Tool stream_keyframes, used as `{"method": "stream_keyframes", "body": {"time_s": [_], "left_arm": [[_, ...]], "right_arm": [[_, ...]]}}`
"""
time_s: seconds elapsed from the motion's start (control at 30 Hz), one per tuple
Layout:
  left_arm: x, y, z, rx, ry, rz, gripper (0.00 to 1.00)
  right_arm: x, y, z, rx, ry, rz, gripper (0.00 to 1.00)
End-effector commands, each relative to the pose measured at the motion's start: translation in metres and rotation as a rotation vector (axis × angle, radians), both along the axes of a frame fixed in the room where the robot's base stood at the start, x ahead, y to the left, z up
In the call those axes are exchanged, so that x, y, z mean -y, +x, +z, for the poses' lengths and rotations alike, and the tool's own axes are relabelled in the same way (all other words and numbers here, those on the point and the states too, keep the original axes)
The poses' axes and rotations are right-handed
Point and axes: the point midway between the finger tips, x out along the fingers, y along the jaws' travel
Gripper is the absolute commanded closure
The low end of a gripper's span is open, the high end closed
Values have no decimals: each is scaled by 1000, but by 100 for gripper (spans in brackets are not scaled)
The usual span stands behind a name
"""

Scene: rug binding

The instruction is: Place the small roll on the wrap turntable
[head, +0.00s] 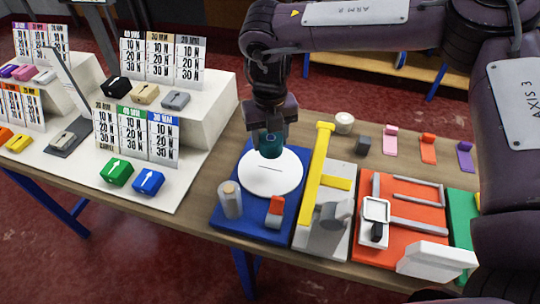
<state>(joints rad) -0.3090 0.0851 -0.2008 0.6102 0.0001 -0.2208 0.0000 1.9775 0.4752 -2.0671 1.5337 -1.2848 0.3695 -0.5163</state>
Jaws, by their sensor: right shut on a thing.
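My right gripper (270,132) points straight down and is shut on a small dark teal roll (270,149). The gripper's fingers hide the roll's upper part. The wrap turntable is a round white disc (268,183) with a short dark line on it, set on a blue base (257,236). The roll is over the disc's far part. I cannot tell whether its bottom touches the disc or is slightly above it. My left gripper is not in view.
A pale cylinder (230,200) and a red-and-grey block (275,212) stand at the base's front. A yellow bar (317,175) rises close on the right, beside an orange fixture (408,215). White display steps (205,120) with cards and coloured blocks fill the left.

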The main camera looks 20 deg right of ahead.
Motion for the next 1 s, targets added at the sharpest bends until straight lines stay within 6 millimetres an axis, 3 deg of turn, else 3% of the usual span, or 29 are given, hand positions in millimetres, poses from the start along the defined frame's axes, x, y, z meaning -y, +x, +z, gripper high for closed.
{"method": "stream_keyframes", "body": {"time_s": [0.1, 0.3, 0.5, 0.93, 0.97, 1.0], "left_arm": [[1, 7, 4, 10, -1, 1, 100], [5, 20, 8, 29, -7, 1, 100], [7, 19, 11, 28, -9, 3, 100], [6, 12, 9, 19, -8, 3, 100], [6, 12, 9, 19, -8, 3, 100], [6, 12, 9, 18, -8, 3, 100]], "right_arm": [[0, 0, -18, -1, 0, 0, 74], [0, -1, -36, -2, 0, 0, 74], [0, 0, -65, -2, -1, -1, 74], [0, 0, -73, 1, 1, -1, 74], [0, 0, -72, 1, 1, 0, 47], [0, 0, -72, 1, 1, 0, 42]]}}
